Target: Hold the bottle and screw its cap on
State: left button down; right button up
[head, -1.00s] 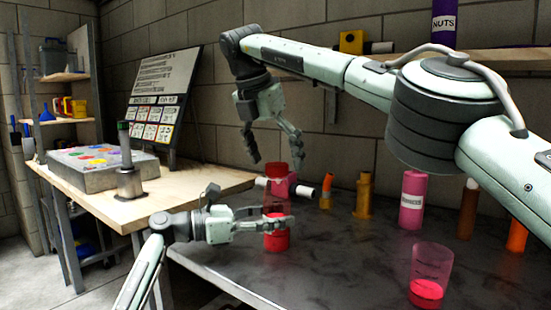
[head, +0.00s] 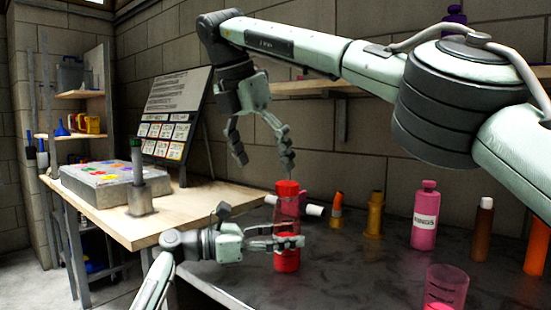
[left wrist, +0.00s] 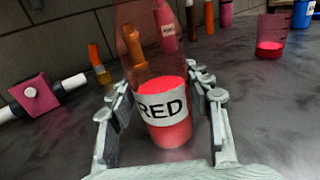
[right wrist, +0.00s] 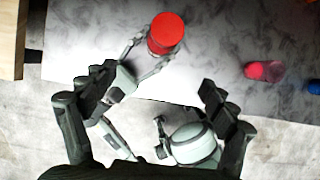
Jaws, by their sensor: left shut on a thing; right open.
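The bottle (head: 287,259) is clear, with red liquid inside, and stands upright on the dark worktop. In the left wrist view its white label (left wrist: 161,108) reads RED. My left gripper (head: 290,243) is shut around the bottle from the left. A red cap (head: 287,188) sits at the bottle's top; whether it is threaded cannot be told. The cap also shows from above in the right wrist view (right wrist: 166,30). My right gripper (head: 262,160) is open and empty, pointing down above the cap and a little to its left, apart from it.
A pink bottle (head: 424,220), a brown bottle (head: 482,225) and an orange container (head: 375,215) stand along the back of the worktop. A beaker with pink liquid (head: 444,285) stands at front right. A magenta valve with white pipe ends (left wrist: 31,92) is behind the bottle.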

jog(key=s+a, duration=0.4)
jog(key=s, duration=0.1)
jog(key=shift+s+a, duration=0.2)
pick_arm(q)
jog(key=c, duration=0.6)
grip_release()
send_over(232, 275)
